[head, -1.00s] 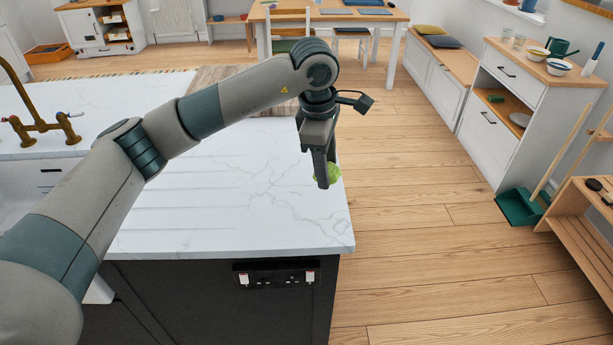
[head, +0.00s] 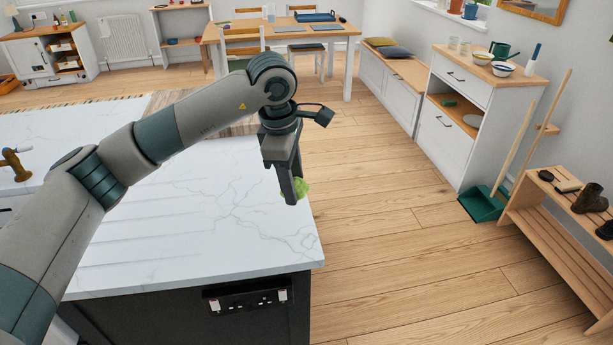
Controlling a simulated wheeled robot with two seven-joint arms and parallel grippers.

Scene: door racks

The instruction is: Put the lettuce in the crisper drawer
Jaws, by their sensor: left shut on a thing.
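The lettuce (head: 302,187) is a small light-green clump, partly hidden behind the fingers of my left gripper (head: 291,190). My left gripper points down and is shut on the lettuce. It holds it near the right edge of the white marble counter (head: 200,230); I cannot tell its exact height above the top. My right gripper is not in view. No crisper drawer or fridge shows.
Open wooden floor (head: 400,260) lies right of the counter. A white cabinet (head: 440,140), a green dustpan (head: 481,205) and a slatted shoe rack (head: 545,240) line the right wall. A dining table (head: 300,33) stands at the back.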

